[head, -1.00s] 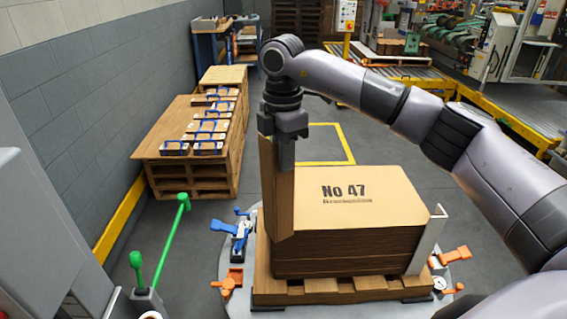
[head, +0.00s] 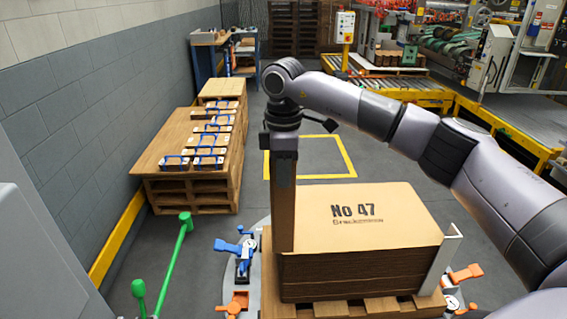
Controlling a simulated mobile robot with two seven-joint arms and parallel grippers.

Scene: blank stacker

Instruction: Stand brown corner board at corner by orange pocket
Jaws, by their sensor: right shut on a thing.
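My right gripper (head: 283,165) is shut on the upper part of a brown corner board (head: 284,215). The board hangs about upright at the left end of the brown sheet stack (head: 362,272), marked No 47. Its lower end overlaps the stack's near left top corner; whether it touches is unclear. An orange pocket (head: 235,305) sits low at the left by the pallet, near that corner. Another orange part (head: 466,272) is at the right, by the standing white corner board (head: 440,263). My left gripper is out of view.
A blue clamp (head: 234,247) stands left of the stack. A green bar (head: 170,262) runs further left. Wooden pallets (head: 160,165) with several blue-framed pieces line the grey wall. A yellow floor outline (head: 352,160) lies behind the stack.

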